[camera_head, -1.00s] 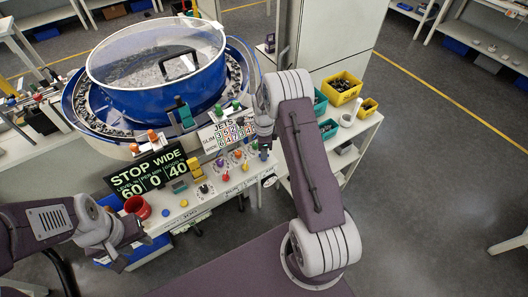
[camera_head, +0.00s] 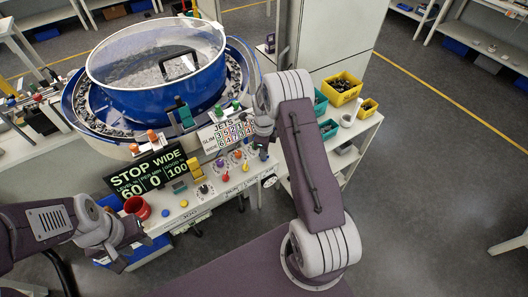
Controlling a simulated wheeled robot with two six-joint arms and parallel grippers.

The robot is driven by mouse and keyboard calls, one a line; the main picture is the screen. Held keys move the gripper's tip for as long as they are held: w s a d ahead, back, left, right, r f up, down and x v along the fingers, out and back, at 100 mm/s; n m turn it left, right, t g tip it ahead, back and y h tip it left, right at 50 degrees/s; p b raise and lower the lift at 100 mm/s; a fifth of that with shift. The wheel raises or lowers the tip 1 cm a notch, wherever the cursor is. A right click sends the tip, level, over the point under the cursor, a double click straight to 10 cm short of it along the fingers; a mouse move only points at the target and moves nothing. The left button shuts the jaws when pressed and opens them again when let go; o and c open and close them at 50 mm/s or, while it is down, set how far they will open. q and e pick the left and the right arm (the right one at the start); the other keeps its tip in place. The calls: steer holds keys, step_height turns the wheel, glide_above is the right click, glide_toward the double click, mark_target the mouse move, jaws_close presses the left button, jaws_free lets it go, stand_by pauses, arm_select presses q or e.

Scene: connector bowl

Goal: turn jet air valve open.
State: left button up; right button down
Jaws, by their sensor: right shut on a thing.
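The control panel (camera_head: 205,214) stands in front of the blue bowl feeder (camera_head: 160,88), with several coloured knobs under the JETS number board (camera_head: 222,132). My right gripper (camera_head: 263,142) is at the panel's right end, just right of the board. It is shut on a small part there, apparently the jet air valve; the jaws and wrist hide most of it, so its angle cannot be told. A small blue piece (camera_head: 264,155) shows just below the jaws. My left gripper (camera_head: 122,258) hangs at lower left, away from the panel; its jaw opening is unclear.
A black display (camera_head: 150,173) reads STOP WIDE, 60, 0 and 100. Yellow bins (camera_head: 344,88) and green bins stand on the shelf to the right. The floor at right is open.

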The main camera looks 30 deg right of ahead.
steer(key=shift+w+r, duration=0.1)
steer(key=shift+w, duration=0.05)
steer(key=c, duration=1.5)
jaws_free()
step_height(320, 180, up, 9)
steer(key=shift+r+b, duration=0.1)
steer(key=shift+b, duration=0.6)
steer(key=shift+a, duration=0.1)
